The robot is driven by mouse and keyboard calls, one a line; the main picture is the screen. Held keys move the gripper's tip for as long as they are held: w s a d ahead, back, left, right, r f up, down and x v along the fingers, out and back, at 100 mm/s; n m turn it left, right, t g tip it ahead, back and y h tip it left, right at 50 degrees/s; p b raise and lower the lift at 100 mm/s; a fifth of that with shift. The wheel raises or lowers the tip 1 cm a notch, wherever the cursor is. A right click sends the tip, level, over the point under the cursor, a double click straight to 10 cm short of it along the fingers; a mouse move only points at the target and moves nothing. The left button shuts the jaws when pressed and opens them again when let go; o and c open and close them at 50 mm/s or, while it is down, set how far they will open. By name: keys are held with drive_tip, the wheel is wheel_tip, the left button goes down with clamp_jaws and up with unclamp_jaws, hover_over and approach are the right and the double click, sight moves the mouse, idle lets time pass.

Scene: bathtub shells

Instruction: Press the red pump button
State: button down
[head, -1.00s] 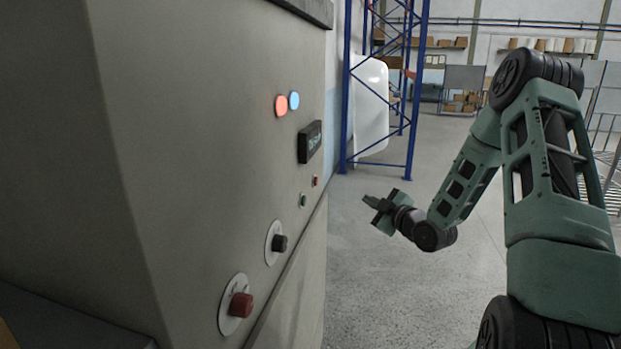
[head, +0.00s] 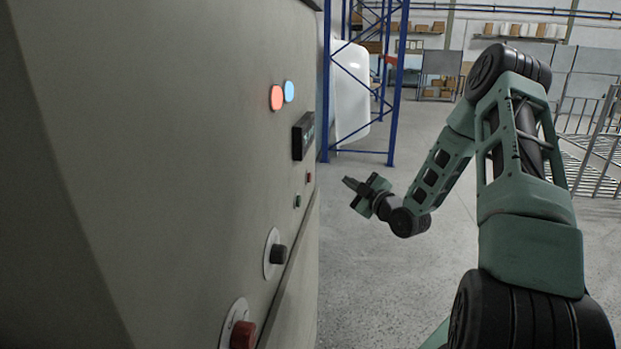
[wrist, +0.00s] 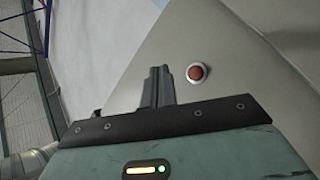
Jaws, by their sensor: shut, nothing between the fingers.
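A small red button (head: 308,177) sits on the side of the grey cabinet, above a small green button (head: 297,200). In the wrist view a round red button (wrist: 197,72) with a pale metal ring shows on the grey panel, just right of the fingers; it appears to be the same one. My gripper (head: 347,182) is shut and empty, with its fingers pointing toward the panel. A gap shows between the fingertips and the button in the head view. My gripper's closed fingers also show in the wrist view (wrist: 158,85), left of the button.
The cabinet also carries a red knob (head: 242,335), a black knob (head: 278,254), a dark display (head: 303,136), a red light (head: 276,97) and a blue light (head: 289,91). A blue rack (head: 393,100) and white tub shell (head: 350,95) stand beyond. The floor (head: 400,280) is clear.

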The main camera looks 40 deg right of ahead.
sight(310, 178)
drive_tip(key=w+a, duration=0.5)
drive_tip(key=shift+w, duration=0.25)
idle(2.0)
drive_tip(key=shift+w+a+b, duration=0.2)
drive_tip(key=shift+w+b, duration=0.1)
drive_tip(key=shift+b, duration=0.2)
drive_tip(key=shift+w+a+b, duration=0.3)
idle(0.6)
idle(0.3)
drive_tip(key=shift+s+d+b, duration=0.3)
drive_tip(key=shift+s+d, duration=0.25)
drive_tip(key=shift+s, duration=0.05)
